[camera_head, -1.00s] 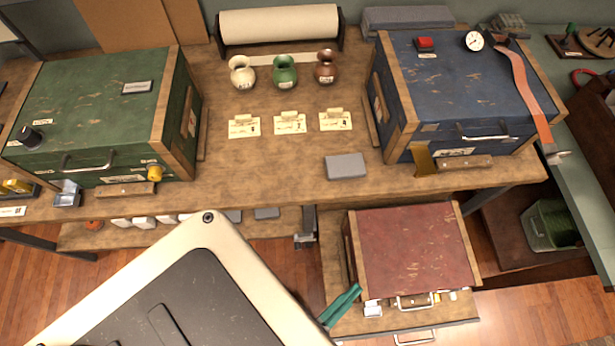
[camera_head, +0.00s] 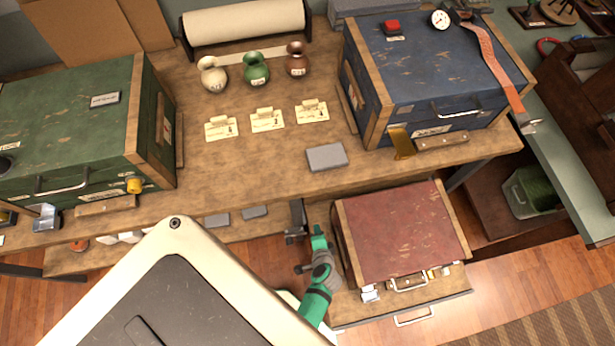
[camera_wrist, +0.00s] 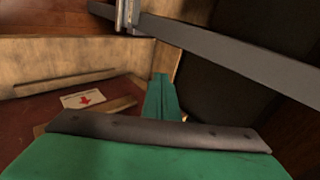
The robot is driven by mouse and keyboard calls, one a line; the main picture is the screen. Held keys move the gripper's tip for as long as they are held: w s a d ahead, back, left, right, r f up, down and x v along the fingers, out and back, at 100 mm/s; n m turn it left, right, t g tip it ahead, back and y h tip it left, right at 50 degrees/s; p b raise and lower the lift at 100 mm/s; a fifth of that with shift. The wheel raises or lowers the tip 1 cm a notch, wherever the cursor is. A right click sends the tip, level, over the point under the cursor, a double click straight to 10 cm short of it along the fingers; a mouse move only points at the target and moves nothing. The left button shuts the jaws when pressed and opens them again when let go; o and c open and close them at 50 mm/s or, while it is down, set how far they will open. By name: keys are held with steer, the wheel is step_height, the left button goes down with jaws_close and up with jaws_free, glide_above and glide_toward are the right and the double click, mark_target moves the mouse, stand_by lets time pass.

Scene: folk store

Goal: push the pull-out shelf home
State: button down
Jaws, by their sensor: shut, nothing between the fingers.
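The pull-out shelf (camera_head: 445,292) is a wooden board that sticks out toward me from under the workbench at the lower right. A pale handle (camera_head: 414,317) is on its front edge. A worn red chest (camera_head: 405,230) with wooden edges stands on it. My green gripper (camera_head: 318,235) is shut and empty, just left of the chest, near a dark metal bracket (camera_head: 296,220). In the wrist view the shut fingers (camera_wrist: 161,85) point away beside a reddish panel with a red-arrow label (camera_wrist: 83,98). I cannot tell whether they touch anything.
The workbench (camera_head: 250,175) above holds a green chest (camera_head: 70,120), a blue chest (camera_head: 430,80), three small vases, cards and a grey block (camera_head: 326,157). In the wrist view a grey metal bar (camera_wrist: 230,55) crosses close by. Wood floor is open in front of the shelf.

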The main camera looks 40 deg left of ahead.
steer(key=w+a+f, duration=0.1)
steer(key=a, duration=0.2)
glide_toward(306, 198)
step_height(306, 198, down, 4)
steer(key=w+a, duration=0.1)
steer(key=w, duration=0.1)
steer(key=shift+w+a+f+g+y, duration=0.15)
steer(key=shift+w+a+g+y, duration=0.3)
steer(key=shift+a, duration=0.3)
